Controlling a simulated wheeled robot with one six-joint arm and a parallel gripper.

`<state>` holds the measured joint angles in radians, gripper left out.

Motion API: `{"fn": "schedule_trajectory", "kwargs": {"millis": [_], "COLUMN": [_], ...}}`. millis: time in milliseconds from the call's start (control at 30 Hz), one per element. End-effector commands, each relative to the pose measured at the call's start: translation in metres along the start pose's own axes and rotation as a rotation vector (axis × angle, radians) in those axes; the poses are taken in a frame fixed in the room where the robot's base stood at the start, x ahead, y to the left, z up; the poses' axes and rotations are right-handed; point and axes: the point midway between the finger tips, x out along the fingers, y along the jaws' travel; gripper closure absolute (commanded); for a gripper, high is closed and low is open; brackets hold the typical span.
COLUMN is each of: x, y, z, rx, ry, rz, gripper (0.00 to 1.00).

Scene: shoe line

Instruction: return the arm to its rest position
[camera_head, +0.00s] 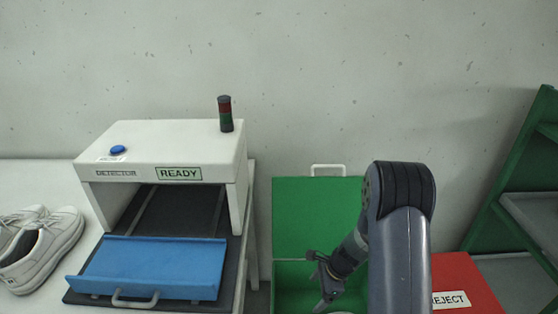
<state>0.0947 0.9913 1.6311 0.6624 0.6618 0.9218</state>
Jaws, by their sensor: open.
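My arm rises at the lower right of the head view and bends down to the left. My gripper (322,284) is open, with its fingers pointing down and left. It hangs over the green box (305,210), whose lid stands up at the back with a light handle on top. A small pale patch shows at the bottom edge by the box, too little of it to identify. Nothing shows between the fingers. Part of the box is hidden behind my arm.
A white detector (162,152) marked READY stands on the left table, with a blue tray (150,265) in front. White shoes (45,245) lie at far left. A red box (466,285) marked REJECT and a green rack (530,140) stand to the right of my arm.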

Motion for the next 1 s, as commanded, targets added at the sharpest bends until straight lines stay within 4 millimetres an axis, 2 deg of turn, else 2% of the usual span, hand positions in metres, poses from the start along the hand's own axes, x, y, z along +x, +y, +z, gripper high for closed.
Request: {"fn": "schedule_trajectory", "kwargs": {"millis": [33, 100, 400, 600, 1000], "x": [-0.011, -0.019, -0.051, -0.058, -0.058], "y": [0.000, 0.000, -0.001, 0.000, 0.000], "z": [0.004, 0.008, 0.021, 0.024, 0.024], "rx": [0.000, -0.001, 0.001, 0.000, 0.000], "ry": [0.000, 0.000, 0.000, 0.000, -0.001], "rz": [0.000, 0.000, -0.001, 0.000, 0.000], "gripper": [0.15, 0.15, 0.15, 0.15, 0.15]}}
